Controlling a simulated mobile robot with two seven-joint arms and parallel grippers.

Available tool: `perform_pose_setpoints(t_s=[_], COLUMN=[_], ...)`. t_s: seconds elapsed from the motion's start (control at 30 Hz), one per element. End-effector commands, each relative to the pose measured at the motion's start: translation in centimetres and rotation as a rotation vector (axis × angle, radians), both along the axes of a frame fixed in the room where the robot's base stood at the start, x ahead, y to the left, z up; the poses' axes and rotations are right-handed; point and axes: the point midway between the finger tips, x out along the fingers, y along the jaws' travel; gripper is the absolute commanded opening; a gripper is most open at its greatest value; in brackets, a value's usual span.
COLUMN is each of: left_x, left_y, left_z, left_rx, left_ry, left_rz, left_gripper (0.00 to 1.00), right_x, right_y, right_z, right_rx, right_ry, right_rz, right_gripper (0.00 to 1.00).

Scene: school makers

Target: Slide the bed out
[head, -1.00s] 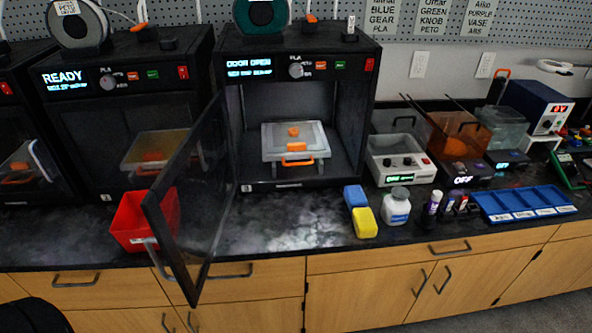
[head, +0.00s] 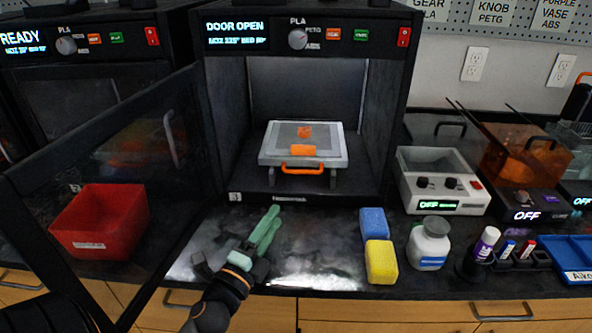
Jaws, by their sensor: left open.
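The print bed (head: 333,145) is a light grey plate inside the open middle printer (head: 390,110). It has an orange handle (head: 302,170) at its front edge. Small orange printed pieces (head: 303,150) sit on the plate. The printer's dark glass door (head: 120,150) is swung open to the left, and its display reads DOOR OPEN. My left gripper (head: 270,222) has green fingers and is open and empty. It is over the counter in front of the printer, below and left of the handle and apart from it. My right gripper is not in view.
A red bin (head: 103,220) shows behind the door glass. A blue sponge (head: 373,223), a yellow sponge (head: 381,262) and a white jar (head: 428,243) stand right of the free counter. A white control box (head: 440,180) is right of the printer.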

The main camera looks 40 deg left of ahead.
Motion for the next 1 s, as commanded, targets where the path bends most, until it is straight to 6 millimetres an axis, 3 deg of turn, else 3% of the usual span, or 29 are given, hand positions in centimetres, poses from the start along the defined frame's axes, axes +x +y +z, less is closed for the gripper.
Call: perform_pose_setpoints(t_s=[0.27,0.8,1.0], left_x=[0.8,9.7,11.7], left_y=[0.2,1.6,1.9], left_z=[0.5,2.1,2.3], left_rx=[0.037,0.035,0.033], left_ry=[-0.01,-0.01,-0.008], left_rz=[0.004,0.003,0.004], left_gripper=[0.42,0.42,0.42], right_x=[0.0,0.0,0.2], right_y=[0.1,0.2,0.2], right_z=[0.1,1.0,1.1], right_rx=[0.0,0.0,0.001], right_ry=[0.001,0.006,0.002], right_rz=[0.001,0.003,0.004], right_gripper=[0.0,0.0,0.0])
